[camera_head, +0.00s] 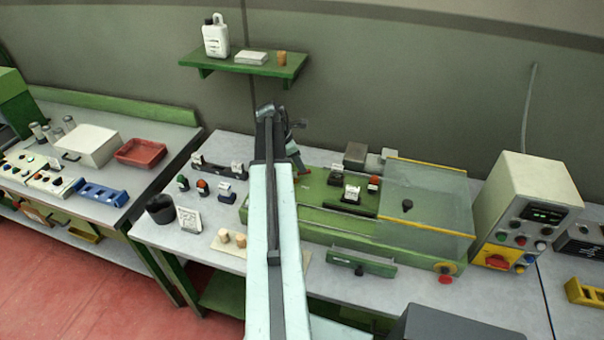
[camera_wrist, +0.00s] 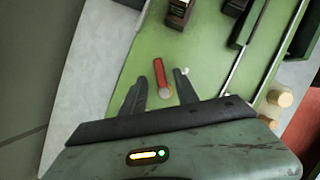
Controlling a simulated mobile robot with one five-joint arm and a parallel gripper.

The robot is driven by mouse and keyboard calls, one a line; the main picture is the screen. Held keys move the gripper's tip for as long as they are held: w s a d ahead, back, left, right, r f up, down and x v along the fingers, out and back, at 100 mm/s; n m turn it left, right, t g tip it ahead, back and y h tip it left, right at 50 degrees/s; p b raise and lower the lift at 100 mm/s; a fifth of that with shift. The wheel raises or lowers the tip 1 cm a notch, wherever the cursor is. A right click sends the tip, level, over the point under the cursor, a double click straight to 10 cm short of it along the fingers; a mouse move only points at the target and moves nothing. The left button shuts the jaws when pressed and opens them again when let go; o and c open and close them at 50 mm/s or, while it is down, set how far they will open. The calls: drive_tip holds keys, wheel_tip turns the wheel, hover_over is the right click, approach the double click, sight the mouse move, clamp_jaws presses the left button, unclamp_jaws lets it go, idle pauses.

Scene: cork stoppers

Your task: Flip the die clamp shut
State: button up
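The die clamp appears to be the short red lever (camera_wrist: 159,73) with a pale round end on the green press bed (camera_wrist: 125,95). In the wrist view the lever's pale end lies between my gripper's (camera_wrist: 161,88) two dark fingers. The fingers are spread apart, and I cannot tell whether either touches the lever. In the head view my arm covers the left part of the green machine (camera_head: 315,190), and a small bit of red shows just right of the arm near the clamp.
A clear guard (camera_head: 430,195) covers the machine's right side. A control box (camera_head: 525,210) stands right of it. Cork stoppers (camera_head: 223,236) stand on a board at the front left. A dark cup (camera_head: 160,209) stands at the bench's left edge. A green shelf (camera_head: 285,70) hangs on the wall.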

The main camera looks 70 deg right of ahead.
drive_tip(key=b+x, duration=0.1)
drive_tip(key=x, duration=0.2)
drive_tip(key=shift+f+b, duration=0.1)
drive_tip(key=shift+b, duration=0.2)
clamp_jaws()
drive_tip(key=shift+d, duration=0.1)
drive_tip(key=shift+m, duration=0.3)
drive_tip(key=m, duration=0.1)
drive_tip(key=m+y, duration=0.1)
drive_tip(key=m, duration=0.1)
drive_tip(key=shift+s+a+g, duration=0.15)
drive_tip(key=shift+a+g, duration=0.15)
drive_tip(key=shift+a, duration=0.1)
drive_tip(key=shift+s+a+m+y, duration=0.1)
drive_tip(key=shift+a+m+y, duration=0.2)
drive_tip(key=shift+m, duration=0.55)
drive_tip(key=shift+a+m+y, duration=0.15)
drive_tip(key=shift+m+y, duration=0.25)
drive_tip(key=shift+m, duration=0.45)
